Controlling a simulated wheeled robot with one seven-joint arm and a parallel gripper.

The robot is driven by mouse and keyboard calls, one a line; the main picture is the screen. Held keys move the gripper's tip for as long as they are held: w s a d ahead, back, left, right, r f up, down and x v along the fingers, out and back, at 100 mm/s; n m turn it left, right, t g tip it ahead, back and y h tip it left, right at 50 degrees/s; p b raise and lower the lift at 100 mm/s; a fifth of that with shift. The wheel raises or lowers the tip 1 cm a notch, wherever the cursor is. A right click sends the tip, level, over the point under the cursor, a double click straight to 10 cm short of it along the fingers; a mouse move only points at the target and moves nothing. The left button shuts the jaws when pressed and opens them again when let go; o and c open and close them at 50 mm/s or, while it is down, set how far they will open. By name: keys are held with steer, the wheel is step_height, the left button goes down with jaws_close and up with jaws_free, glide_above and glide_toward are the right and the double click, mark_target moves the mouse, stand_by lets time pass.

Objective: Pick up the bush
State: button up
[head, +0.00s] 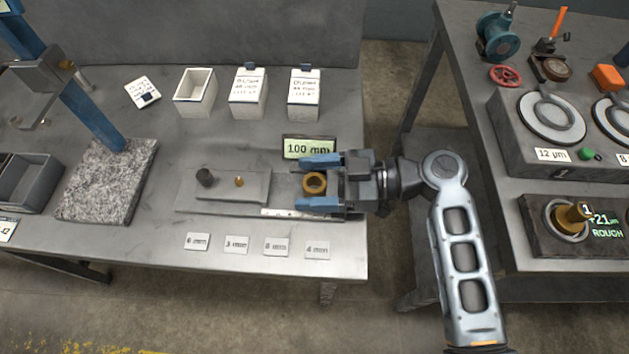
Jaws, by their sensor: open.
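A short brass-coloured ring, which looks like the bush (315,182), is at the right end of the grey measuring fixture on the left bench. My gripper (319,183) reaches in from the right with its two blue fingers apart, one on the far side and one on the near side of the bush. I cannot tell whether either finger touches it. Another brass-coloured piece (574,215), marked 1, sits in a ring on the right bench beside a display reading +21 µm ROUGH.
A display (310,148) reading 100 mm stands just behind my gripper. The fixture plate (233,186) carries a dark knob and a small brass pin. Several labelled tiles (236,244) lie in front. White boxes (248,97) stand behind. A floor gap separates the benches.

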steer(key=c, duration=1.2)
steer(key=shift+r, duration=0.1)
